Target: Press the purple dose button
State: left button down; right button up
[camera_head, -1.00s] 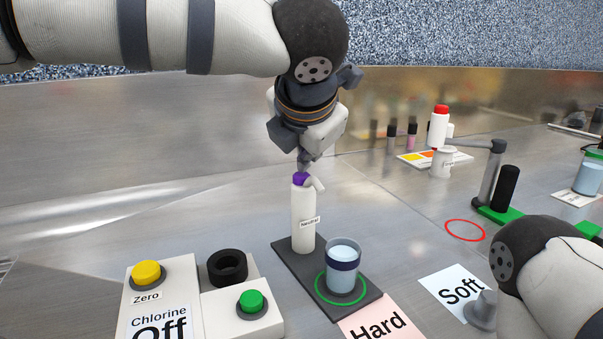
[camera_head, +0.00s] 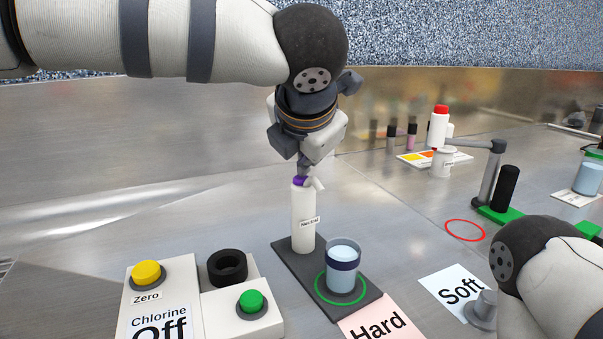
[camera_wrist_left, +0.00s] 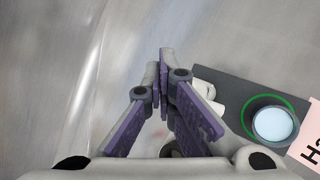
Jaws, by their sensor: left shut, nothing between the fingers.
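My left gripper (camera_head: 303,172) is shut and points down onto the button. Its fingertips appear to touch the button and hide part of it. In the left wrist view the shut fingers (camera_wrist_left: 165,65) cover the button, and only a pale part of the bottle (camera_wrist_left: 205,88) shows beside them. My right arm shows at the lower right, but its gripper is out of view.
A cup of pale blue liquid (camera_head: 342,268) stands on the dark base plate (camera_head: 290,257), right of the bottle. Yellow (camera_head: 146,272) and green (camera_head: 252,301) buttons are at the lower left. A red ring (camera_head: 464,230) marks clear table at the right.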

aim_at(307, 178)
pick_arm(q)
jog(key=shift+r, duration=0.9)
jog(key=shift+r, duration=2.5)
